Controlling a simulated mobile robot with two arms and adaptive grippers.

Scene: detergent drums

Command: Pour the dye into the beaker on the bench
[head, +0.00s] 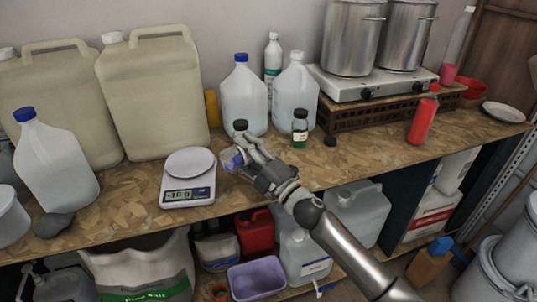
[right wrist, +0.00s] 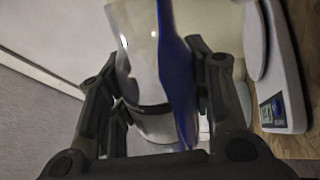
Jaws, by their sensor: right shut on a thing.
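My right gripper (head: 236,158) is shut on a small clear vessel with blue in it (head: 231,160), above the bench just right of the scale. In the right wrist view the vessel (right wrist: 140,55) lies between the fingers (right wrist: 160,105), with a deep blue band along its right side. I cannot tell whether the blue is liquid or a marking. The vessel appears tilted. No separate beaker is clearly visible on the bench; the gripper hides part of the surface. My left gripper is not in view.
The scale (head: 188,192) stands left of the gripper; it also shows in the right wrist view (right wrist: 285,105). A green-labelled bottle (head: 300,135), blue-capped jugs (head: 243,100) and a red bottle (head: 423,120) stand on the bench (head: 370,160).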

